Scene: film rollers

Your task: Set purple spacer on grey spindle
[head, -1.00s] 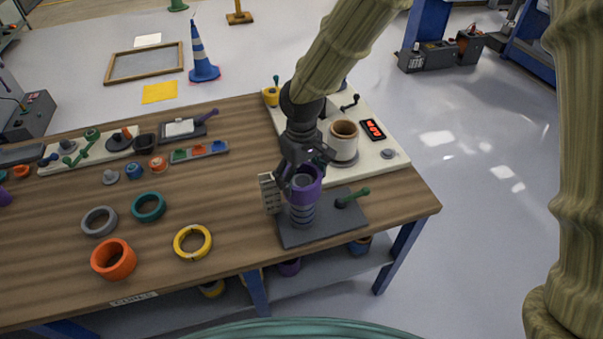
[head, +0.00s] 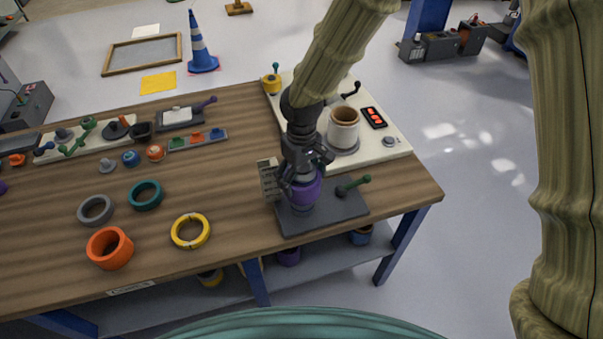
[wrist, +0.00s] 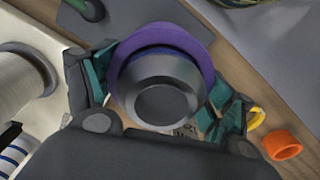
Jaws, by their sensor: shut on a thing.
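The purple spacer (head: 306,191) is a thick ring around the grey spindle (head: 302,209), which stands upright on a dark base plate (head: 345,210). In the head view the spacer sits low on the spindle, near the plate; whether it touches the plate is hidden. My gripper (head: 303,180) points down over the spindle and is shut on the spacer. In the wrist view the purple spacer (wrist: 208,60) encircles the grey spindle's rounded top (wrist: 162,92), with teal finger pads on both sides.
A green-knobbed lever (head: 353,186) is on the base plate's right. A white machine board with a cream roller (head: 343,132) stands behind. Yellow (head: 190,231), teal (head: 145,195), grey (head: 96,210) and orange (head: 109,248) rings lie to the left. The table's front edge is close.

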